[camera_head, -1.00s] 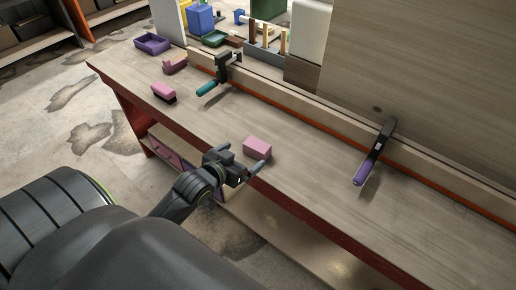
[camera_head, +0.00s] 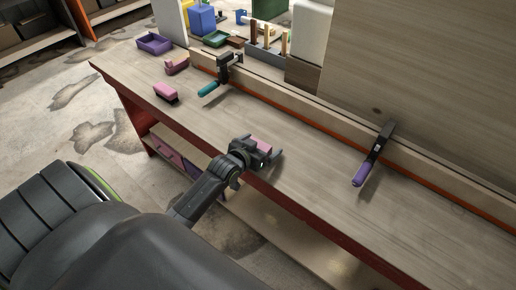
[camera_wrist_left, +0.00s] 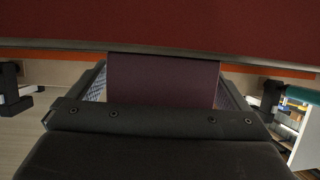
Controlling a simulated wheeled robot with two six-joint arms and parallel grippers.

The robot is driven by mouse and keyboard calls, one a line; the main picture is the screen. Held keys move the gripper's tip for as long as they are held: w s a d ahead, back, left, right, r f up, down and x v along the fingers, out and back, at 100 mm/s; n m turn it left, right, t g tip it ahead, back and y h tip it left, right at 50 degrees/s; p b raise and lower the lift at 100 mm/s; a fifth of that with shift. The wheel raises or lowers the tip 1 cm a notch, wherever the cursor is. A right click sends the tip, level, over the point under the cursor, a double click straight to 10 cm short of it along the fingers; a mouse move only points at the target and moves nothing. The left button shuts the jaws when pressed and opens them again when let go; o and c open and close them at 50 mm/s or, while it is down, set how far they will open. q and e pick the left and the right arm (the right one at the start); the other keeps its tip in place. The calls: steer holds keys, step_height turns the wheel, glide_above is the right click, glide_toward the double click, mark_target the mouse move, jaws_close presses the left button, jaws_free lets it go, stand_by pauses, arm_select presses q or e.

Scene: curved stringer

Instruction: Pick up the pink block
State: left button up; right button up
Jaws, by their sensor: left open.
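The pink block (camera_head: 261,143) sits on the wooden workbench (camera_head: 330,205) near its front edge, partly hidden by my left gripper (camera_head: 259,150). My left gripper is open and reaches around the block, with a finger on either side. In the left wrist view, the block (camera_wrist_left: 163,80) looks dark mauve and stands between the two fingers (camera_wrist_left: 162,85). I cannot tell whether either finger touches it. My right gripper is not in view.
A pink-topped brush (camera_head: 166,92), a teal-handled clamp (camera_head: 209,88) and a purple-handled clamp (camera_head: 361,174) are on the bench. A purple tray (camera_head: 153,43) is at the far left end. A wooden rail with an orange strip runs along the back.

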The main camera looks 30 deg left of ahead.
arm_select(q)
steer(key=c, duration=1.1)
steer(key=shift+w, duration=0.1)
steer(key=shift+r, duration=0.1)
